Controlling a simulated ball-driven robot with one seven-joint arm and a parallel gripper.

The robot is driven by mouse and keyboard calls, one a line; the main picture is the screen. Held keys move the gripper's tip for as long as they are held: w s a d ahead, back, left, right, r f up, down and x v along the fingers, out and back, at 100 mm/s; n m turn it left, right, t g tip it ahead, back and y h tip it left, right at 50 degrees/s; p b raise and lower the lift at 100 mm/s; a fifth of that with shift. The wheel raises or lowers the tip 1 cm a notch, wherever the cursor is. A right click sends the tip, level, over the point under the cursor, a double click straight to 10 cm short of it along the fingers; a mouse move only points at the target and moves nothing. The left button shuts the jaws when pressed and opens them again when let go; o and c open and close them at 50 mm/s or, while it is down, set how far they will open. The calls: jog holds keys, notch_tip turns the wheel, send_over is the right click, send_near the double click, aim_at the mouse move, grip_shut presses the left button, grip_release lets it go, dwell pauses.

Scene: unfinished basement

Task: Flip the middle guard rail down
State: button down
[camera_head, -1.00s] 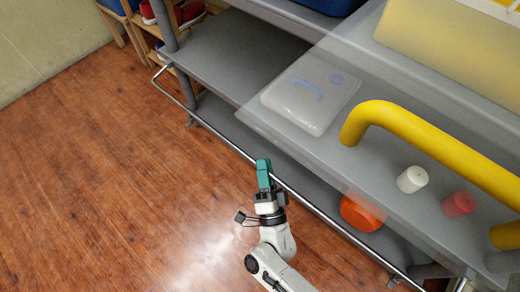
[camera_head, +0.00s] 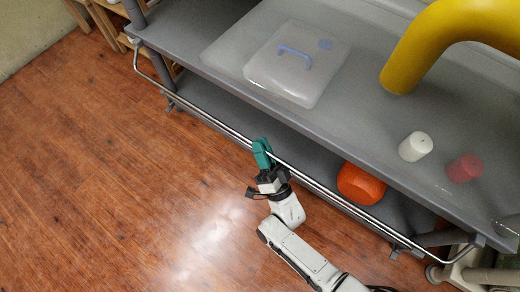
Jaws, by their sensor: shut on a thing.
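A thin metal guard rail (camera_head: 331,196) runs along the front of a grey shelf unit, from the upper left to the lower right. It stands out in front of the shelf edge, with bent ends near the shelf's corners. My gripper (camera_head: 262,151) has teal fingers and is shut on the rail, left of its middle. The fingers hide a short piece of the rail. No other guard rail shows clearly, so I cannot tell its place among several.
The grey shelf (camera_head: 375,150) carries a clear lidded box (camera_head: 297,70), a white cylinder (camera_head: 415,147), a red cylinder (camera_head: 464,168) and a large yellow handle-like bar (camera_head: 408,62). An orange object (camera_head: 360,184) sits on the level below. The wooden floor (camera_head: 110,190) in front is clear.

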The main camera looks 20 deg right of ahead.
jog(key=shift+w+d+f+n+y, duration=0.15)
jog(key=shift+n+y, duration=0.25)
jog(key=shift+n, duration=0.1)
jog(key=shift+w+d+f, duration=0.2)
jog(key=shift+d, duration=0.1)
jog(key=shift+w+d, duration=0.1)
jog(key=c, duration=1.2)
grip_release()
jog(key=shift+f, duration=0.1)
jog(key=v, duration=1.1)
